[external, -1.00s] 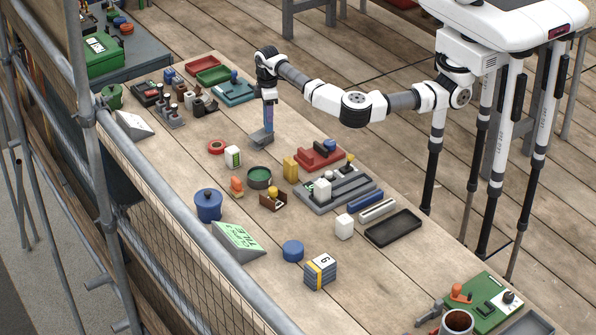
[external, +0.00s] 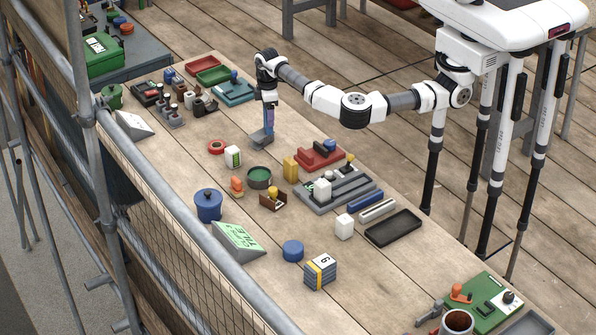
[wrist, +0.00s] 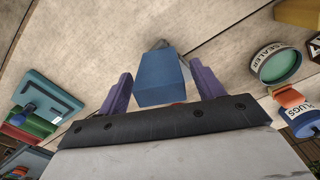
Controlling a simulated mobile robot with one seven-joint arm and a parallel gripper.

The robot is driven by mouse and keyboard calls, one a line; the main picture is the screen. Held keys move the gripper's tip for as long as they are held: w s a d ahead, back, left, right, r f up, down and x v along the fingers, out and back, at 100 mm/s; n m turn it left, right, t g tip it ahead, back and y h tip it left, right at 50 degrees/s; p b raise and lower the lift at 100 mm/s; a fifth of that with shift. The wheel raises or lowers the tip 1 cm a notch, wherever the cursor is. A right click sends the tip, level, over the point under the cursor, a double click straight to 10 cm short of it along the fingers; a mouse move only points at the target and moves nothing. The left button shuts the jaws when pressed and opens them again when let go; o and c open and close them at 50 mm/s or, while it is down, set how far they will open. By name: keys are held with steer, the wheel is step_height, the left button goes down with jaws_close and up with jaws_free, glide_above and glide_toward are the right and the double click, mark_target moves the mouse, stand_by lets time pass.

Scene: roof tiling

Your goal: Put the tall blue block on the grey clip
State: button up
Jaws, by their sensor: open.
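The tall blue block (wrist: 162,80) stands between the two purple fingers of my gripper (wrist: 163,90) in the wrist view. The fingers are apart, with small gaps beside the block. In the external view my gripper (external: 269,116) points down over the table, with the blue block (external: 270,130) showing below it. The grey clip (external: 260,141) lies on the table at the block's lower end; a bit of grey (wrist: 160,44) also shows past the block in the wrist view. The block looks upright on the clip, but the contact is too small to make out.
A teal tray (external: 235,91) and a red tray (external: 208,76) lie behind. Bare table surrounds the clip.

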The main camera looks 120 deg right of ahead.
step_height(320, 180, up, 12)
steer(key=shift+f+b, duration=0.1)
steer(key=shift+b, duration=0.9)
